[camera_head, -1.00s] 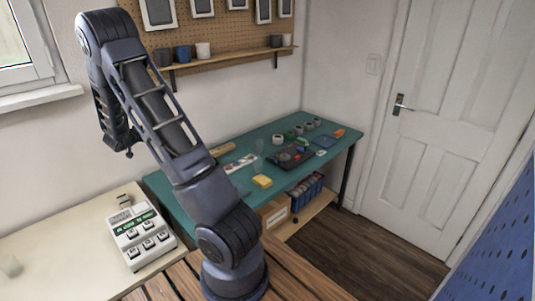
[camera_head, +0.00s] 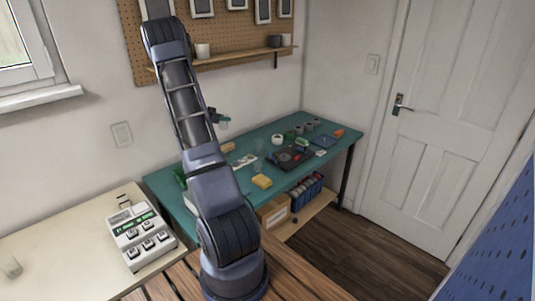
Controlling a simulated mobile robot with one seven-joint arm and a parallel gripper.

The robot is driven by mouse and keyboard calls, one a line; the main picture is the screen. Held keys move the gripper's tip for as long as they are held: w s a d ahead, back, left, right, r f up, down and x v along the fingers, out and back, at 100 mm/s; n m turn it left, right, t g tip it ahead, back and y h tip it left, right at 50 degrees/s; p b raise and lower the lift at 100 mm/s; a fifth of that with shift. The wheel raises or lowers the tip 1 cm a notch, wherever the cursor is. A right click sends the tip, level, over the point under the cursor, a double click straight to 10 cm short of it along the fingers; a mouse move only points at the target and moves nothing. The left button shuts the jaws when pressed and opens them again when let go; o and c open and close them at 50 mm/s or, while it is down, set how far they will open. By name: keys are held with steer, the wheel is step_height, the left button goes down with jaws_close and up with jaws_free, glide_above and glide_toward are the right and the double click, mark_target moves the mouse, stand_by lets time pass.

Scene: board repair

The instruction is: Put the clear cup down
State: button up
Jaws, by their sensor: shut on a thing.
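My gripper (camera_head: 215,117) shows small, just right of my raised arm, above the back left part of the teal bench (camera_head: 160,181). It is shut on a small pale, see-through thing, which looks like the clear cup (camera_head: 223,125). The cup is in the air, clear of the bench top. My arm hides part of the gripper, and the fingers are too small to make out.
The cream table (camera_head: 55,240) holds a white keypad device (camera_head: 143,235). The teal bench holds a yellow block (camera_head: 262,181), a dark board (camera_head: 289,157) and several small rolls and parts. A shelf (camera_head: 235,57) hangs on the wall behind. Some bare bench shows between items.

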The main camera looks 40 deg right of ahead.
steer(key=shift+s+d+f, duration=0.2)
steer(key=shift+d+f, duration=0.05)
steer(key=shift+d, duration=0.05)
step_height(320, 180, down, 20)
steer(key=shift+r, duration=0.25)
steer(key=shift+f, duration=0.1)
steer(key=o, duration=1)
steer(key=shift+c, duration=0.2)
